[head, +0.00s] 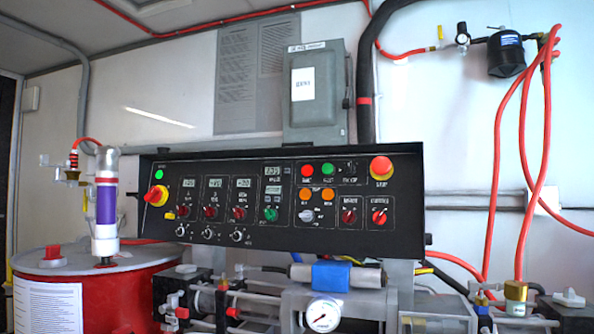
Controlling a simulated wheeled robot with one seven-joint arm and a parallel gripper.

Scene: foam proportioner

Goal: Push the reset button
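The black control panel (150,212) spans the middle of the head view, tilted slightly. On its right half are a small red button (307,169) and a green button (328,169) side by side. Below them sit two orange buttons or lamps (316,194). A large red mushroom button (381,167) is at the upper right of the panel. The labels are too small and blurred for me to tell surely which one is the reset button. My gripper does not show in this view.
A red drum (115,290) with a clear-and-purple cylinder (106,205) stands at left. Below the panel are a pressure gauge (322,314), a blue-banded part (331,276) and pipework. Red hoses (520,150) hang at right. No obstacle shows in front of the panel's buttons.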

